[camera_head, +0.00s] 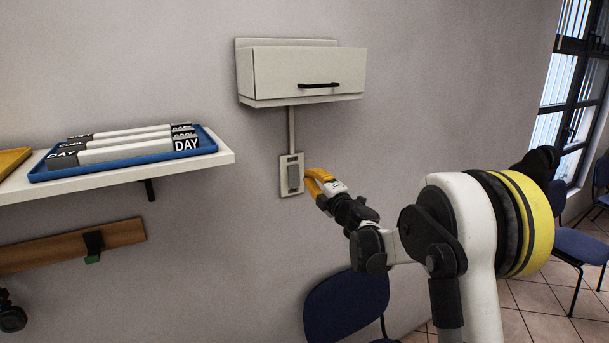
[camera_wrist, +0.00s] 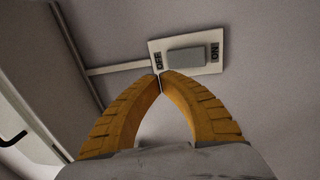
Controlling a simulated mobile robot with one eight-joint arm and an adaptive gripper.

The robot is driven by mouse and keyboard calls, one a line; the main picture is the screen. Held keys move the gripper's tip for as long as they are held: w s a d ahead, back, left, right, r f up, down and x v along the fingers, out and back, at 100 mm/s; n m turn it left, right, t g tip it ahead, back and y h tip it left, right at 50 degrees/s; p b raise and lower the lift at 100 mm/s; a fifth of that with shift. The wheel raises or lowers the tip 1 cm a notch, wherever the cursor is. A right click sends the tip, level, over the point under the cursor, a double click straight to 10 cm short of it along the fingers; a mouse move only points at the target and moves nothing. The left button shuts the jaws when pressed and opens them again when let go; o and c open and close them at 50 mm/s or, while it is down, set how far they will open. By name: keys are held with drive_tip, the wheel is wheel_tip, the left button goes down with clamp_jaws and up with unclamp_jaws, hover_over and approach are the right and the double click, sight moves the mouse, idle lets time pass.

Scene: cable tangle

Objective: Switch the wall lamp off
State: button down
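A pale wall switch plate (camera_head: 284,187) with a grey rocker (camera_head: 294,178) is on the wall below a white box. In the wrist view the rocker (camera_wrist: 186,56) sits between the labels OFF on the left and ON on the right. My gripper (camera_head: 309,180) has yellow fingers and is just right of the plate. In the wrist view my gripper's fingertips (camera_wrist: 160,79) are together with nothing between them, near the OFF end of the plate. I cannot tell whether they touch it. No glowing lamp is seen, and the rocker's tilt is unclear.
The white box (camera_head: 300,70) with a black handle juts out above the switch, joined by a conduit (camera_head: 291,128). A shelf (camera_head: 222,158) with a blue tray (camera_head: 40,174) of labelled boxes is at left. Blue chairs (camera_head: 345,303) stand below and at right.

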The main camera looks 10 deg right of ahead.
drive_tip(key=s+d+f+m+g+h+b, duration=0.1)
drive_tip(key=s+d+m+h+b, duration=0.2)
drive_tip(key=s+m, duration=0.3)
drive_tip(key=s+d+f+m+g+h+b, duration=0.1)
drive_tip(key=s+d+f+m+h+b, duration=0.2)
drive_tip(key=s, duration=0.4)
drive_tip(key=s+d+m+h+b, duration=0.25)
drive_tip(key=s+m+b, duration=0.2)
drive_tip(key=s, duration=0.25)
drive_tip(key=s+a+f+m+g+b, duration=0.2)
drive_tip(key=s+f+g, duration=0.1)
drive_tip(key=s+f, duration=0.5)
drive_tip(key=s+a+f+m+g+y+b, duration=0.1)
drive_tip(key=s+a+f+m+g+b, duration=0.2)
drive_tip(key=s+f, duration=0.6)
drive_tip(key=s+a+f+m+g+y+b, duration=0.1)
drive_tip(key=s+a+f+m+g+b, duration=0.2)
drive_tip(key=s+f, duration=0.6)
drive_tip(key=s, duration=0.3)
drive_tip(key=shift+a+y, duration=0.1)
drive_tip(key=shift+y, duration=0.15)
